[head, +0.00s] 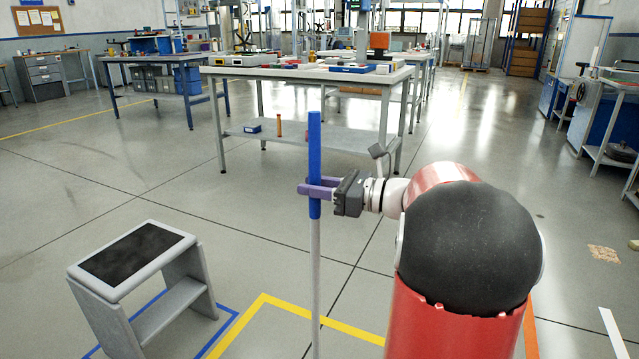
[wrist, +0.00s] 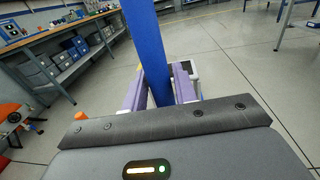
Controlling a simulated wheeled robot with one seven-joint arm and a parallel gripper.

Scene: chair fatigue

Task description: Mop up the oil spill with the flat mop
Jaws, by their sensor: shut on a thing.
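The flat mop's upright handle (head: 314,270) has a blue grip on a pale grey pole. Its lower end and mop head are below the head view. My gripper (head: 315,188), with purple fingers, is shut on the blue grip near its lower part. In the wrist view the blue grip (wrist: 150,50) runs between the two purple fingers (wrist: 160,88). A small tan, speckled patch (head: 603,253) lies on the floor at the far right; I cannot tell whether it is the oil spill. No other clear spill shows.
A grey step stool (head: 165,310) with a black top stands at lower left, inside blue floor tape. Yellow tape (head: 263,297) runs around the mop pole's floor area. A workbench (head: 300,72) stands behind, and shelving (head: 625,150) at right. Open floor lies between.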

